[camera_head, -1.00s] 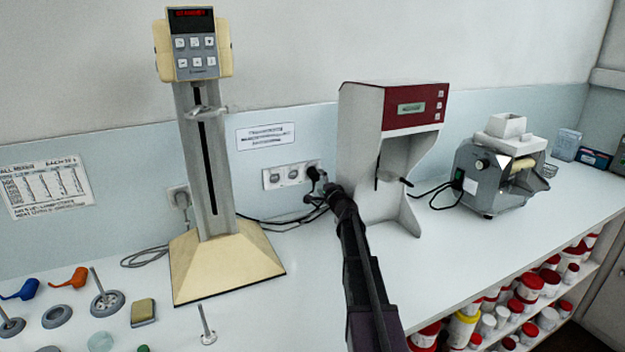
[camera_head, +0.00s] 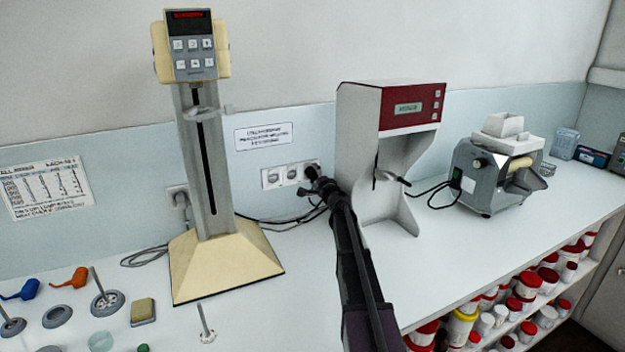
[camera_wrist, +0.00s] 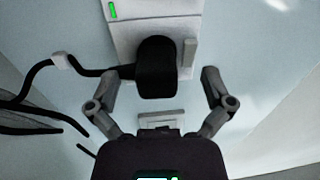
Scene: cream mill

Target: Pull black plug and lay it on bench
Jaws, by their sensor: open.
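The black plug (camera_head: 312,172) sits in the right-hand socket of the white wall outlet strip (camera_head: 270,179) behind the bench (camera_head: 290,318). In the wrist view the black plug (camera_wrist: 157,66) stands out from the white socket plate (camera_wrist: 125,38), with its black cable running off to the left. My gripper (camera_head: 320,184) is at the plug in the head view, where the fingers are too small to make out. In the wrist view my gripper (camera_wrist: 160,75) is open, one finger on each side of the plug with gaps between.
The yellow-based stand (camera_head: 225,262) is to the left and the red and white machine (camera_head: 357,135) close to the right. Black cables (camera_head: 285,221) lie behind my arm. Small parts lie at the front left. The bench between stand and arm is clear.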

